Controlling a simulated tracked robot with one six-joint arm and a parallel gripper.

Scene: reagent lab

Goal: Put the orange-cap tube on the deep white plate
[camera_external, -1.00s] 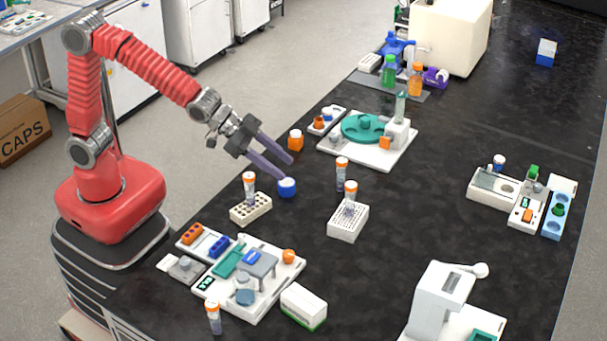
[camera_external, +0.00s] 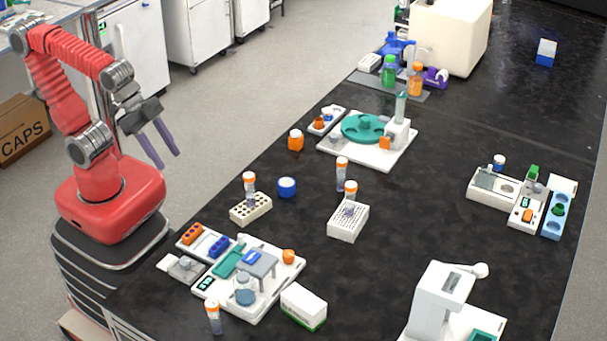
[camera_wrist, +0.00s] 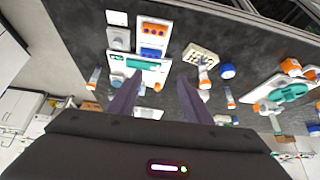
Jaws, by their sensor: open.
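Several tubes with orange caps are in the external view. One tube (camera_external: 249,188) stands at the beige rack (camera_external: 250,210); another tube (camera_external: 341,173) stands on the bench behind the deep white plate (camera_external: 346,222). A third tube (camera_external: 350,192) overlaps the plate's top, seemingly standing on it. A fourth tube (camera_external: 213,317) stands at the near bench edge. My gripper (camera_external: 169,160) is open and empty, left of the bench and well away from all tubes. In the wrist view, the open fingers (camera_wrist: 160,80) have nothing between them; an orange-cap tube (camera_wrist: 203,77) shows by the rack.
A blue-lidded jar (camera_external: 287,187) and an orange jar (camera_external: 295,140) stand near the racks. A cluttered white station (camera_external: 280,275) and a green-white box (camera_external: 304,306) lie in front. A white tray with a teal disc (camera_external: 362,128) stands behind.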

